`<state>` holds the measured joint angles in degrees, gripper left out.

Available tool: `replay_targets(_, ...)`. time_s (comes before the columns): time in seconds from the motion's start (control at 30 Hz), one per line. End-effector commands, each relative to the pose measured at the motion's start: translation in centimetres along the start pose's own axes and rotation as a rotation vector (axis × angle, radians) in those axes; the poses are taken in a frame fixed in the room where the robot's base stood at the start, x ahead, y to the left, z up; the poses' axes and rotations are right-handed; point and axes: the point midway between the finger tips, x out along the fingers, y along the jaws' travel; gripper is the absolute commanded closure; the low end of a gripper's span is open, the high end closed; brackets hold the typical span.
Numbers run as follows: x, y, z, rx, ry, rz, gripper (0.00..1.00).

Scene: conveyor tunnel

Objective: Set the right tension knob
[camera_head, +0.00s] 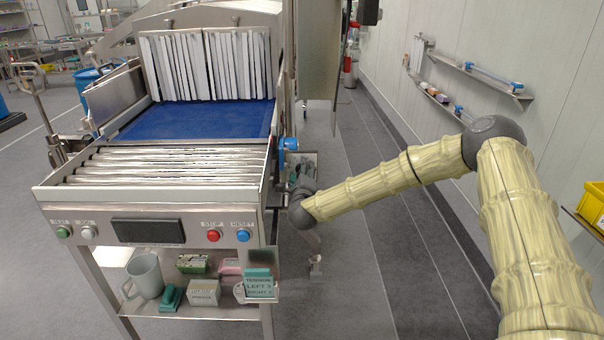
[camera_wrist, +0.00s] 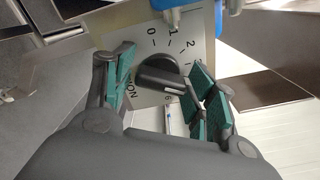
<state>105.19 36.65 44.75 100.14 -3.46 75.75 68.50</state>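The tension knob (camera_wrist: 158,74) is black with a raised grip bar. It sits on a pale dial plate (camera_wrist: 137,32) in the wrist view. The marks 0, 1 and 2 are readable; others are partly hidden by the right finger, and I cannot tell the exact setting. My gripper (camera_wrist: 163,82) is open, with one green-padded finger on each side of the knob. Contact with it is not clear. In the head view my wrist is at the conveyor's right side, and the knob is hidden. A teal-and-white card (camera_head: 259,284) reads TENSION, LEFT 3, RIGHT and an unclear number.
The conveyor has a blue belt (camera_head: 200,120) and rollers (camera_head: 165,166). A blue part (camera_head: 289,144) juts from its right side; blue also shows above the dial (camera_wrist: 185,12). The floor (camera_head: 385,240) right of the machine is clear.

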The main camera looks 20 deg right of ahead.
Motion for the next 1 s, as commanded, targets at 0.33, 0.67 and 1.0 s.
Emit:
replay_targets(0.33,-0.02,0.01,0.00,-0.004,0.000,0.000,0.80)
replay_targets(0.67,-0.02,0.04,0.02,-0.120,-0.001,-0.001,0.80)
replay_targets(1.0,-0.02,0.02,0.05,-0.415,-0.002,-0.001,0.80)
